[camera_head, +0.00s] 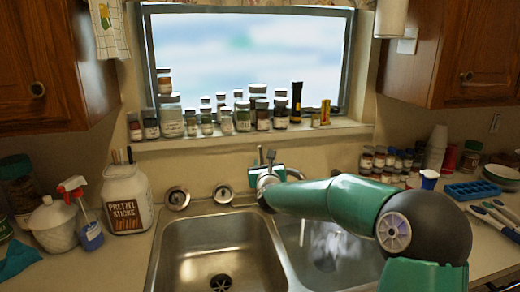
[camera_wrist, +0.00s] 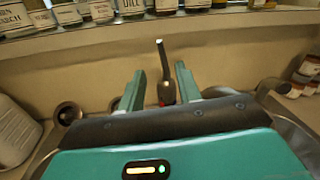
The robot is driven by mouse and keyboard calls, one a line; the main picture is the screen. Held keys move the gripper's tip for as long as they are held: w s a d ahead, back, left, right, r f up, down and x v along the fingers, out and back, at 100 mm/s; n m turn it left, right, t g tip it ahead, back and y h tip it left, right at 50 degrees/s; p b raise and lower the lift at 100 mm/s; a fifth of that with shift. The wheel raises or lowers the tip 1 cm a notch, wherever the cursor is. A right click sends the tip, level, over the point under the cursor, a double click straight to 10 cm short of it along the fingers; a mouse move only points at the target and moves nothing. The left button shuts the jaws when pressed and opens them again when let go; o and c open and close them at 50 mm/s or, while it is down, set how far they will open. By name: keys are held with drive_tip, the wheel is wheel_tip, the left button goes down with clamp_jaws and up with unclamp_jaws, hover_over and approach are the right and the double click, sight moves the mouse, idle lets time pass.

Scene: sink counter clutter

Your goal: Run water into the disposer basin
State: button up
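The steel sink has a left basin (camera_head: 215,250) with a dark drain (camera_head: 222,282) and a right basin (camera_head: 350,265), partly hidden by my arm. A whitish streaked patch (camera_head: 325,243) in the right basin looks like falling water. The left basin shows no stream. Which basin has the disposer I cannot tell. The faucet's lever (camera_wrist: 162,62) stands upright behind the sink; it also shows in the head view (camera_head: 271,158). My gripper (camera_wrist: 160,80) is open at the faucet, its two fingers either side of the lever with gaps. The spout is mostly hidden behind my gripper.
Two round strainers (camera_head: 177,198) (camera_head: 223,194) lie behind the left basin. A pretzel jar (camera_head: 128,200) and spray bottle (camera_head: 80,212) stand left. Spice jars line the window sill (camera_head: 250,140); more jars (camera_head: 385,163) and a blue tray (camera_head: 472,190) are right.

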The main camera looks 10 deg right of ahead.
sight(260, 149)
drive_tip(key=w, duration=0.4)
drive_tip(key=w+d, duration=0.1)
drive_tip(key=w, duration=0.8)
drive_tip(key=shift+w+d, duration=0.25)
drive_tip(key=shift+d, duration=0.1)
clamp_jaws()
